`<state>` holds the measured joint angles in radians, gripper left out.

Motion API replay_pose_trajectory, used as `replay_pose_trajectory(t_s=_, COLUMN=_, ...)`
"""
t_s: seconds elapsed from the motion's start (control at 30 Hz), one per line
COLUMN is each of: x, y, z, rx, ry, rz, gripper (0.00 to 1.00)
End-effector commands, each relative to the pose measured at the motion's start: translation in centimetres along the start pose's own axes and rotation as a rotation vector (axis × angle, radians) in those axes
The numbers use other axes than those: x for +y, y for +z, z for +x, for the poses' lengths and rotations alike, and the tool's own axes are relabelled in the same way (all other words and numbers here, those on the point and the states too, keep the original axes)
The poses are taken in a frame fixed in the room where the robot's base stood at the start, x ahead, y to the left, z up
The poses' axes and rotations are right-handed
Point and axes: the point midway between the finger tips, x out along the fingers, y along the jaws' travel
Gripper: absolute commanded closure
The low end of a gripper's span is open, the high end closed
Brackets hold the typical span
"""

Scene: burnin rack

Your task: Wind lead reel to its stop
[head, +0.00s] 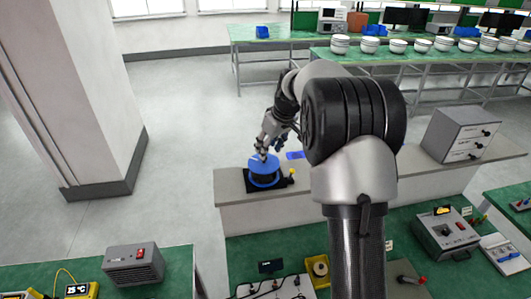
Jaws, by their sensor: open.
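The lead reel (264,181) is a blue-and-black round drum on a black base, on the grey bench shelf in the middle of the head view. A yellow-tipped part (292,173) sticks up at the right of its base. My gripper (264,155) points down right over the top of the reel. It is open. I cannot tell whether its fingers touch the reel. My arm hides part of the shelf to the right of the reel.
A grey drawer-like box (457,136) stands on the shelf at the right. Below lie a green bench with instruments (443,234) and a grey heater-like box (133,264). A thick pillar (85,90) rises at left. Bowls (370,45) line a rear table.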

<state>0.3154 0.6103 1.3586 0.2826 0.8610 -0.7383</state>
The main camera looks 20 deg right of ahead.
Motion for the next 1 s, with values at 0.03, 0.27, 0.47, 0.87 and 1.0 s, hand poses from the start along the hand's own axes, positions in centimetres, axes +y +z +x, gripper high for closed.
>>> replay_pose_trajectory(t_s=0.03, x=-0.1, y=0.0, z=1.0, rx=-0.003, ry=-0.002, rz=0.000, gripper=0.59)
replay_pose_trajectory(t_s=0.27, x=-0.1, y=-0.1, z=3.8, rx=0.000, ry=-0.002, rz=0.000, gripper=0.59)
replay_pose_trajectory(t_s=0.47, x=0.0, y=-0.1, z=4.5, rx=0.001, ry=0.000, rz=0.000, gripper=0.59)
replay_pose_trajectory(t_s=0.87, x=0.0, y=0.0, z=4.5, rx=0.001, ry=0.000, rz=0.000, gripper=0.73)
replay_pose_trajectory(t_s=1.0, x=0.0, y=0.0, z=4.5, rx=0.001, ry=0.000, rz=0.000, gripper=0.82)
